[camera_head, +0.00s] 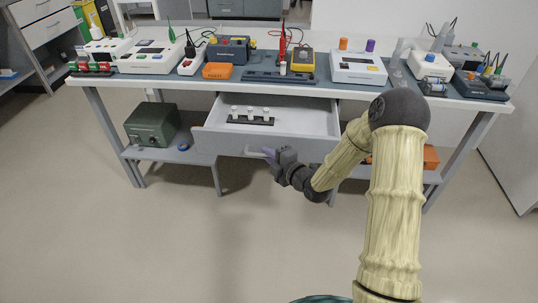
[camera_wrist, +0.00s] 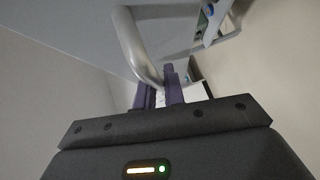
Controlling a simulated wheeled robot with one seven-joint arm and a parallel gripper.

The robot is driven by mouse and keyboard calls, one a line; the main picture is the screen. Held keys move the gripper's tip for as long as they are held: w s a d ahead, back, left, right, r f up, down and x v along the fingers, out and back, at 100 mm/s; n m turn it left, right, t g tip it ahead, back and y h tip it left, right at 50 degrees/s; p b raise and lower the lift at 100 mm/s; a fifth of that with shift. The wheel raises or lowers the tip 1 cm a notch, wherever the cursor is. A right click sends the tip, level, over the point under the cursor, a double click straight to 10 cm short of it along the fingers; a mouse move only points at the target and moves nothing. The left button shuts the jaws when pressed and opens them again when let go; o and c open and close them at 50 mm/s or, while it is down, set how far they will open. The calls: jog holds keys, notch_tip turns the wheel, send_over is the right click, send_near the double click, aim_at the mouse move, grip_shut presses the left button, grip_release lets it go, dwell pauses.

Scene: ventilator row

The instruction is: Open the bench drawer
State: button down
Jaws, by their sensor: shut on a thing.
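The bench drawer (camera_head: 222,142) is grey and stands pulled out from under the bench top. Its inside shows, with a dark strip (camera_head: 250,121) that bears several small white-topped items. A pale bar handle (camera_head: 253,154) sits on its front, and in the wrist view the handle (camera_wrist: 138,48) is a curved metal bar running down to the fingers. My gripper (camera_head: 267,155) is at the right part of the handle, its purple fingers shut on it. The gripper (camera_wrist: 162,92) also shows in the wrist view, where the fingers partly hide the bar's end.
The bench top (camera_head: 215,85) carries several devices, including a yellow meter (camera_head: 302,60) and an orange box (camera_head: 217,71). A green case (camera_head: 152,124) stands on the lower shelf (camera_head: 150,154) at left. The floor (camera_head: 200,230) in front is clear.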

jog(key=c, duration=1.5)
grip_release()
jog(key=p+v, duration=0.2)
jog(key=v, duration=1.5)
jog(key=shift+d, duration=0.15)
jog(key=shift+s, duration=0.1)
